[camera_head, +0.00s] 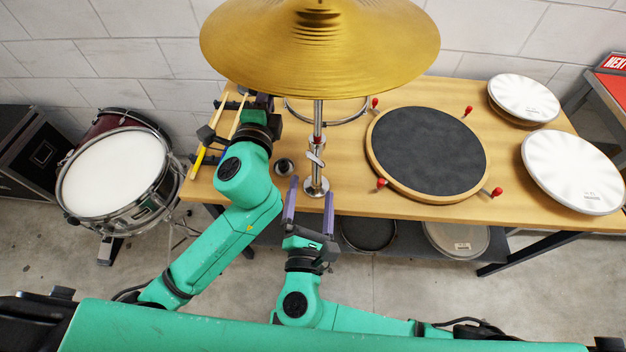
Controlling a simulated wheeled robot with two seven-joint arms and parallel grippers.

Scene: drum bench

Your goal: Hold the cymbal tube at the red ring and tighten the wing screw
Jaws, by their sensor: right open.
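The cymbal tube (318,116) stands upright on the bench under a brass cymbal (320,50). The red ring (317,139) is a narrow band on the tube. The pale wing screw (316,158) sits just below it. My left gripper (258,102) is left of the tube, near the drumsticks, apart from the tube. Its fingers are mostly hidden, so its opening does not show.
Yellow drumsticks (198,161) lie at the bench's left end. A small dark round part (284,167) is left of the tube's foot. A round black pad (428,152) with red-tipped pegs lies to the right. White drumheads (572,170) sit farther right. A snare drum (112,170) stands left of the bench.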

